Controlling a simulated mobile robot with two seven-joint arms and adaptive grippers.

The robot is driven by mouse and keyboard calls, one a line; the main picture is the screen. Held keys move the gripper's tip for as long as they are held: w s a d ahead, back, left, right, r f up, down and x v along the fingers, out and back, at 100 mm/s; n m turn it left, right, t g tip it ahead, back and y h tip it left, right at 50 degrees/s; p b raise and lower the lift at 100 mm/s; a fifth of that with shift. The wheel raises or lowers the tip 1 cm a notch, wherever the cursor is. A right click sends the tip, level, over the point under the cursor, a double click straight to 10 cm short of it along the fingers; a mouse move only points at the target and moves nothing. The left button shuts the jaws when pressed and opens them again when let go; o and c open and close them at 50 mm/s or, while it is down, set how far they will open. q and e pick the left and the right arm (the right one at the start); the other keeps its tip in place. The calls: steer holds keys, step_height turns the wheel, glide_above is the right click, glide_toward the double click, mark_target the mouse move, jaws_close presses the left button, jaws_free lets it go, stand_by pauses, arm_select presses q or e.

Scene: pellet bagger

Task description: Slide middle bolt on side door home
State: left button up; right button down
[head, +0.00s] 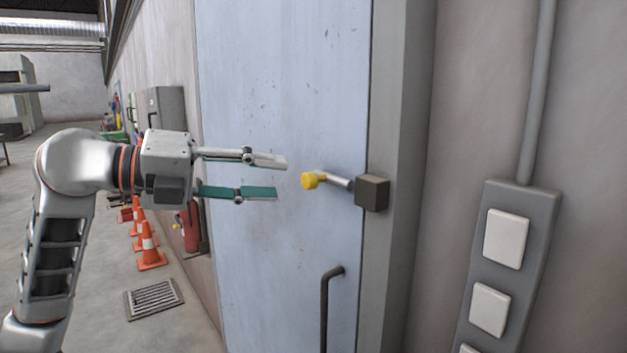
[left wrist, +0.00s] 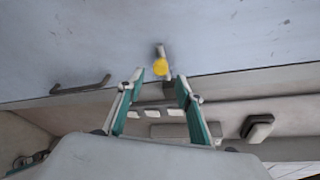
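The side door (head: 280,120) is pale blue-grey and stands in front of me. Its bolt (head: 337,182) is a short metal rod with a yellow knob (head: 313,180), and its right end meets a dark square block (head: 372,193) at the door's right edge. My left gripper (head: 281,177) is open and empty, its fingertips a little left of the yellow knob in the head view. In the left wrist view, the yellow knob (left wrist: 160,67) shows just beyond and between the open fingertips (left wrist: 160,77). I cannot tell the remaining depth gap. My right gripper is in neither view.
A dark pull handle (head: 328,305) sits below the bolt; it also shows in the left wrist view (left wrist: 80,86). A grey switch panel (head: 508,262) is on the wall at right. Orange cones (head: 150,250) and a red extinguisher (head: 190,230) stand at left.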

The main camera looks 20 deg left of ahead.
mark_target(305, 181)
arm_select(q)
steer(key=x, duration=0.7)
steer(key=shift+d, duration=0.1)
steer(key=shift+d, duration=0.1)
jaws_close()
